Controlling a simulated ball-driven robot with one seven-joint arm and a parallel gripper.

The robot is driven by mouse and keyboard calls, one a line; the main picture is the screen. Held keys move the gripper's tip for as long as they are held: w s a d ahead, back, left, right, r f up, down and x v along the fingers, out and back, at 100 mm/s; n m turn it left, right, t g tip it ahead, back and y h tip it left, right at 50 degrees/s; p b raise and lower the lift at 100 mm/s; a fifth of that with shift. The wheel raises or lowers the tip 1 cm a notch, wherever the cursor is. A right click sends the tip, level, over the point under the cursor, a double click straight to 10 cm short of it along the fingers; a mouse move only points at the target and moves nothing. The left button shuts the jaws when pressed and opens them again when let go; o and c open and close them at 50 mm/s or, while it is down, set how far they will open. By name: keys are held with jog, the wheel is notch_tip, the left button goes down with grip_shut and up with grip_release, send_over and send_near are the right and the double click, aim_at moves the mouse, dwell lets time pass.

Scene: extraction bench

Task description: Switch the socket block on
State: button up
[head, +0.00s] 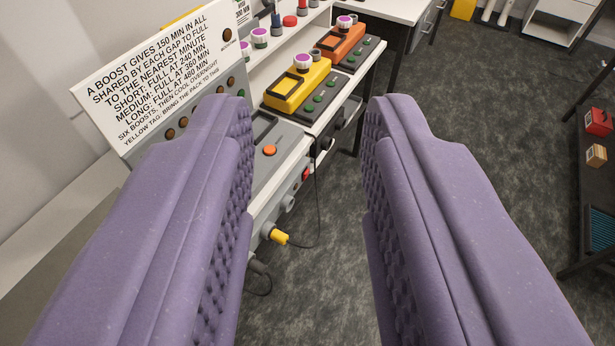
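A grey socket block (288,204) runs along the front of the bench, in the gap between my gripper's fingers and nearer the left one. A small red switch (306,174) sits at its far end; I cannot tell its position. A yellow plug (278,237) with a dark cable is at the near part of the block. My gripper (308,108) is open and empty, with two purple padded fingers wide apart. The left finger hides part of the bench and possibly part of the block. Neither finger visibly touches the block.
On the bench are a grey unit with an orange button (269,151), a yellow pack (297,86), an orange pack (341,42) and a printed sign (155,75). A dark shelf (598,180) stands at right. Grey carpet (335,250) beside the bench is clear except for hanging cables.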

grip_shut()
dwell(1.4)
